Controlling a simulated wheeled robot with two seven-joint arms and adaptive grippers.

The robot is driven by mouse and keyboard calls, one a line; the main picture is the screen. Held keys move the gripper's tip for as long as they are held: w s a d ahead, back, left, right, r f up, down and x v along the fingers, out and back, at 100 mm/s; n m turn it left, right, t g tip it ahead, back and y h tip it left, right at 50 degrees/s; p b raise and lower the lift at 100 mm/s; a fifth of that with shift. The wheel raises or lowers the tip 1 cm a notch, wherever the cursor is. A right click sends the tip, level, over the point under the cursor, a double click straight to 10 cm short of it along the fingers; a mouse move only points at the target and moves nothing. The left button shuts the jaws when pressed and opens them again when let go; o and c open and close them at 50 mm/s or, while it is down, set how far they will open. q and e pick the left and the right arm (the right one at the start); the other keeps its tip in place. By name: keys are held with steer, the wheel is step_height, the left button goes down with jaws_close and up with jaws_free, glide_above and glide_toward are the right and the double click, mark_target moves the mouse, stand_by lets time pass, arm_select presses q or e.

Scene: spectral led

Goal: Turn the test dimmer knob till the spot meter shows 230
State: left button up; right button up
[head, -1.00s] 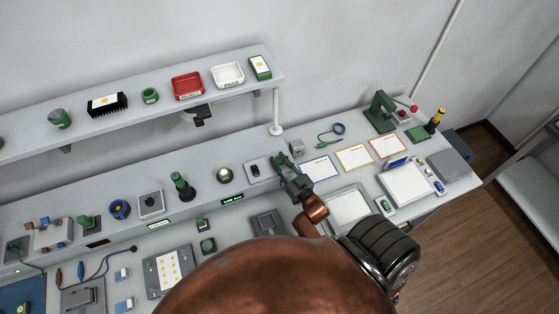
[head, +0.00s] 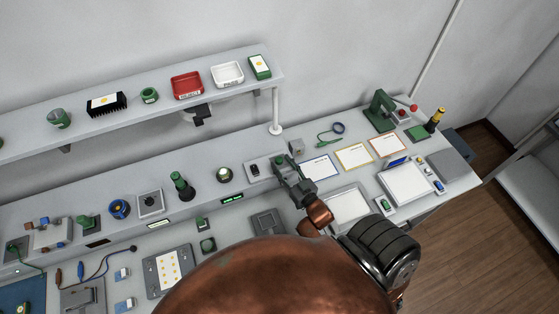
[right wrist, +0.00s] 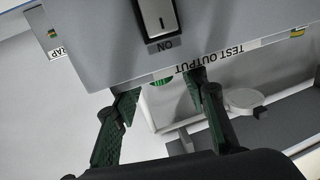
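My right gripper (head: 281,160) is at the right side of a grey box with a small switch (head: 257,169). In the right wrist view its two green fingers (right wrist: 165,92) stand apart below the edge of a grey panel (right wrist: 110,45) with an ON switch (right wrist: 160,18) and a TEST OUTPUT label (right wrist: 222,56). A small striped green patch shows between the fingers; I cannot tell what it is. I cannot make out the dimmer knob. A small display with green digits (head: 232,198) is left of the gripper; its reading is too small to read. My left gripper is not in view.
A shelf (head: 140,122) with a red tray (head: 187,85) and a white tray (head: 228,73) runs above the bench. Left of the gripper stand a round lamp-like part (head: 224,174) and a green post (head: 181,186). Framed cards (head: 354,156) lie to the right.

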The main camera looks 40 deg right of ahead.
steer(key=s+a, duration=0.1)
steer(key=s, duration=0.8)
steer(key=shift+s, duration=0.2)
